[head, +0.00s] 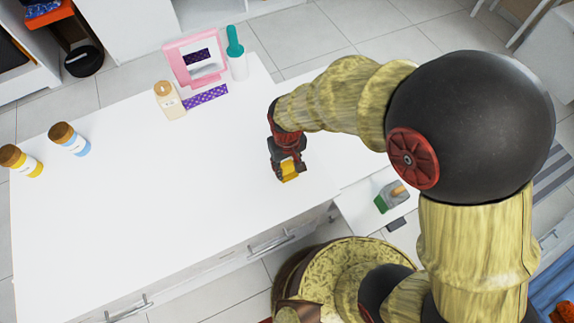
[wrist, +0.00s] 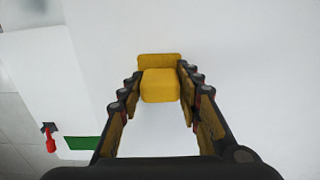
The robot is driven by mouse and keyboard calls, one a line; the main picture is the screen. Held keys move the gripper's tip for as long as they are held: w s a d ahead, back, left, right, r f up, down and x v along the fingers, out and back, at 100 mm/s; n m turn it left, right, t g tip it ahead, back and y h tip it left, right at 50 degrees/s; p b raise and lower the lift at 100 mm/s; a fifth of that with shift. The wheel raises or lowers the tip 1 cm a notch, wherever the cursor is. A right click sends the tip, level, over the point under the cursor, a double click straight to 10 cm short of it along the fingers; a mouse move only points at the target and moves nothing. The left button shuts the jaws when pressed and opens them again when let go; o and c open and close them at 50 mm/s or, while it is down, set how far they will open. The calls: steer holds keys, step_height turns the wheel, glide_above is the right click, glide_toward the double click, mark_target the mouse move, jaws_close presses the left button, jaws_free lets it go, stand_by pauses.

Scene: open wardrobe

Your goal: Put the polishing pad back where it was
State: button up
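The polishing pad appears to be the yellow block (head: 290,171) at the tips of my gripper (head: 288,166), over the right part of the white top (head: 150,220). In the wrist view the yellow pad (wrist: 160,86) sits between the two fingertips of my gripper (wrist: 161,88). The fingers meet its left and right sides with no clear gap, so my gripper looks shut on it. A wider yellow part shows beyond the fingertips. I cannot tell whether the pad rests on the top or is slightly above it.
A pink-framed mirror (head: 171,58), teal-capped bottle (head: 236,55), cream bottle (head: 168,100) and purple patterned strip (head: 206,97) stand or lie at the back. Yellow (head: 20,161) and blue (head: 69,139) cork-topped bottles are at left. A lower white surface at right holds a green-and-grey item (head: 391,197).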

mark_target(287, 164)
steer(key=o, duration=0.3)
steer(key=shift+o, duration=0.2)
step_height(287, 164, up, 12)
steer(key=p, duration=0.4)
steer(key=shift+r, duration=0.15)
steer(key=d+r+m+t, duration=0.2)
steer(key=d+r+m, duration=0.1)
steer(key=d+r, duration=0.75)
steer(key=s+d+r+m+t, duration=0.3)
steer(key=s+d+r, duration=0.4)
steer(key=d+r, duration=0.3)
steer(key=shift+s+d+r+t, duration=0.15)
steer(key=shift+s+d+t, duration=0.15)
steer(key=shift+d, duration=0.8)
